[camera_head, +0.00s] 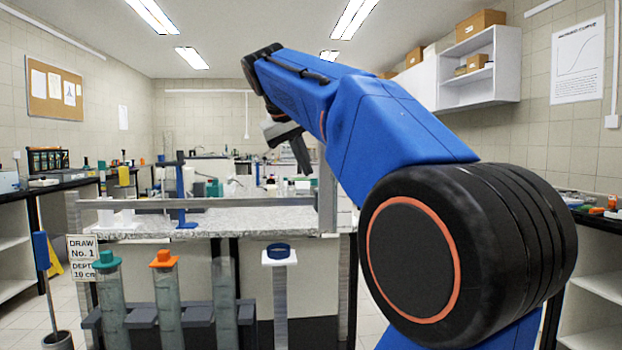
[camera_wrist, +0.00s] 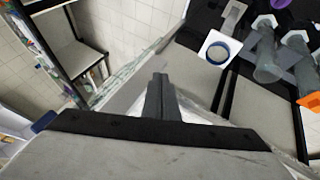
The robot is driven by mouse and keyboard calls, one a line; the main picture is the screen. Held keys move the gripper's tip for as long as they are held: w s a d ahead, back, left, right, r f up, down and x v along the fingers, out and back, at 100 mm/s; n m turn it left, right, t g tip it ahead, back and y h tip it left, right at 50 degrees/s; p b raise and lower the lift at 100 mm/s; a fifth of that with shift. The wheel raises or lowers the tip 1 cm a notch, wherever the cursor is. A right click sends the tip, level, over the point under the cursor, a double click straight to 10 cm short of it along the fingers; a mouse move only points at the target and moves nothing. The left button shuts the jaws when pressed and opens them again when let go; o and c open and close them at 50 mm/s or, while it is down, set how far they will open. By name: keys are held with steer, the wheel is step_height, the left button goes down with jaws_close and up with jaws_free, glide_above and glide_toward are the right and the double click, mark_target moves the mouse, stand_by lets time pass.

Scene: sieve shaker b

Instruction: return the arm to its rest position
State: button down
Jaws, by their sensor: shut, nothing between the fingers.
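My gripper (camera_head: 303,155) is at the end of my blue arm, raised in front of the bench in the head view. Its dark fingers point down and to the right and are closed together with nothing between them. The closed fingers also show in the middle of the wrist view (camera_wrist: 159,98). My arm bends up from the black joint at the lower right and reaches to the left. The gripper touches nothing that I can see.
A speckled bench (camera_head: 215,222) with a grey frame stands ahead. A blue ring (camera_head: 278,250) sits on a white-topped post. Tubes with a teal cap (camera_head: 107,260) and an orange cap (camera_head: 165,258) stand in a dark rack at lower left. White wall shelves (camera_head: 480,70) hang at right.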

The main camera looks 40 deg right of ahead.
steer(key=shift+v, duration=1.2)
steer(key=s+a+f+n+y, duration=0.1)
steer(key=s+a+f, duration=0.5)
steer(key=f, duration=0.9)
steer(key=s+a+f+n+t+y, duration=0.1)
steer(key=s+a+f, duration=0.6)
steer(key=f, duration=0.8)
steer(key=s+a+f+n+t+y, duration=0.1)
steer(key=s+a+f+n+y, duration=0.2)
steer(key=f, duration=1.2)
steer(key=s+a+y, duration=0.2)
steer(key=s+a, duration=0.2)
steer(key=a, duration=0.2)
steer(key=shift+a+f, duration=0.15)
steer(key=shift+a, duration=0.2)
